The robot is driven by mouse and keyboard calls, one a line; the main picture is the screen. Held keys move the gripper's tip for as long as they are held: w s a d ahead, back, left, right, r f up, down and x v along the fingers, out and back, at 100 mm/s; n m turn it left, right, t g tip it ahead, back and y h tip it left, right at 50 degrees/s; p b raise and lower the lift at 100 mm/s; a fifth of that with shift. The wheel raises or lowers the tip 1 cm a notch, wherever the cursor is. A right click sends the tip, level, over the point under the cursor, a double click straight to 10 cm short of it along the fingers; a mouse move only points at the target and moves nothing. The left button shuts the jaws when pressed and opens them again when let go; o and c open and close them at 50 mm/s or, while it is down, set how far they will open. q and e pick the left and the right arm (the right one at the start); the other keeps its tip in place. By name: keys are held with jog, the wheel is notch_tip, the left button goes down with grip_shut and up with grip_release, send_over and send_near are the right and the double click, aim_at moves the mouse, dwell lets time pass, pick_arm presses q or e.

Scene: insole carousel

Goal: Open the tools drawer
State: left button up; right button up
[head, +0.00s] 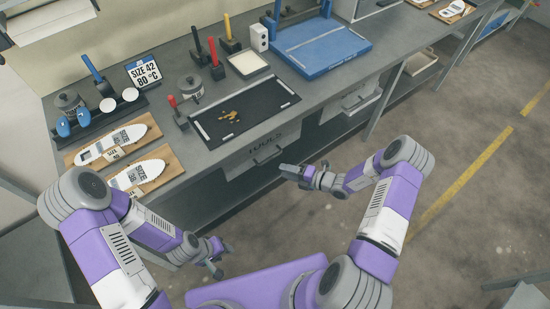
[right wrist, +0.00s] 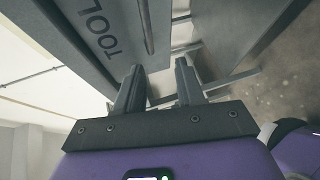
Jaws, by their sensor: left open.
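The tools drawer (head: 240,164) is a grey front lettered TOOLS, under the front edge of the workbench in the head view. It looks closed. Its dark bar handle (head: 267,157) is on its front. My right gripper (head: 283,170) is just in front of and below the handle. In the right wrist view my right gripper (right wrist: 158,82) has its fingers apart with nothing between them. The handle (right wrist: 146,25) and the lettered drawer front (right wrist: 95,30) lie beyond the fingertips, apart from them. My left gripper (head: 222,262) is open and empty, low in front of the bench.
The workbench (head: 180,135) holds a black mat (head: 255,115), insoles on wooden boards, hand tools and a blue press-like tray (head: 320,48). Another drawer (head: 352,99) is further right under the bench. Bench legs stand to the right. The floor in front is clear.

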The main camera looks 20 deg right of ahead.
jog(key=w+a+m+t+b, duration=0.1)
jog(key=w+a+m, duration=0.1)
jog(key=w, duration=0.5)
jog(key=shift+a+f, duration=0.3)
jog(key=shift+a, duration=0.15)
jog(key=shift+c, duration=0.2)
grip_shut()
